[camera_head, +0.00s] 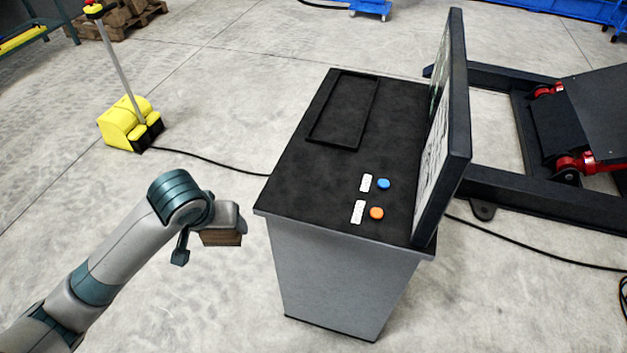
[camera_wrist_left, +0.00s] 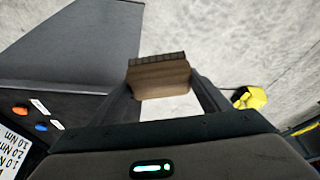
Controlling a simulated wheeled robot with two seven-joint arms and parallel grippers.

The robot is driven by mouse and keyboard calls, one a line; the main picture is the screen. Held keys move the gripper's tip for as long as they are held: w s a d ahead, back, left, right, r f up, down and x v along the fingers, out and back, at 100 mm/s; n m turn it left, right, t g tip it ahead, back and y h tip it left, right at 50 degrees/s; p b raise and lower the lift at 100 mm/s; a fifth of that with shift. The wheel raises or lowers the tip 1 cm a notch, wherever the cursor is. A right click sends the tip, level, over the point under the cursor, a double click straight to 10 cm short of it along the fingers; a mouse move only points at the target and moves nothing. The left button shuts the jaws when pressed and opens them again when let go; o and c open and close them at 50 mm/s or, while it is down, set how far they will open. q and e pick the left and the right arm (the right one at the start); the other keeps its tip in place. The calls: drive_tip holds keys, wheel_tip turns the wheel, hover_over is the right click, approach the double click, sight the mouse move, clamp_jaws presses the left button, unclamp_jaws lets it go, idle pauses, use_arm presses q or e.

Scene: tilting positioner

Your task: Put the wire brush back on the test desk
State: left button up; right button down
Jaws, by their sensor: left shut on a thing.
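The wire brush shows as a brown wooden block (camera_head: 222,239); in the left wrist view its block (camera_wrist_left: 160,80) has a dark bristle strip along one edge. My left gripper (camera_head: 212,235) is shut on it, with one finger at each end of the block in the wrist view. It holds the brush in the air, left of the test desk (camera_head: 310,190) and apart from it. The desk has a black top and a grey body. My right gripper is in neither view.
A shallow rectangular black frame (camera_head: 313,139) lies on the desk's far left. A blue button (camera_head: 383,183), an orange button (camera_head: 376,213) and white labels are near the upright panel (camera_head: 446,130). The desktop's near left is clear. A yellow device (camera_head: 122,128) stands on the floor.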

use_arm(q)
drive_tip(key=shift+w+d, duration=0.2)
drive_tip(key=shift+d, duration=0.05)
drive_tip(key=w+d+r+m, duration=0.1)
drive_tip(key=w+d+m, duration=0.1)
drive_tip(key=d, duration=0.3)
drive_tip(key=w+d+r+m+h+b, duration=0.1)
drive_tip(key=w+d+m, duration=0.1)
drive_tip(key=w+d, duration=0.2)
drive_tip(key=w+d+r+m+h, duration=0.1)
drive_tip(key=w+d+m, duration=0.1)
drive_tip(key=d, duration=0.4)
drive_tip(key=shift+w+d, duration=0.1)
drive_tip(key=shift+w, duration=0.3)
drive_tip(key=w+d+r+m+g+h, duration=0.1)
drive_tip(key=d+r+m, duration=0.2)
drive_tip(key=d, duration=0.4)
drive_tip(key=w+d+r+m+g+h+b, duration=0.1)
drive_tip(key=w+d+r+m, duration=0.1)
drive_tip(key=d, duration=0.5)
wheel_tip(320, 180, up, 2)
drive_tip(key=shift+d+m, duration=0.4)
drive_tip(key=shift+m, duration=0.4)
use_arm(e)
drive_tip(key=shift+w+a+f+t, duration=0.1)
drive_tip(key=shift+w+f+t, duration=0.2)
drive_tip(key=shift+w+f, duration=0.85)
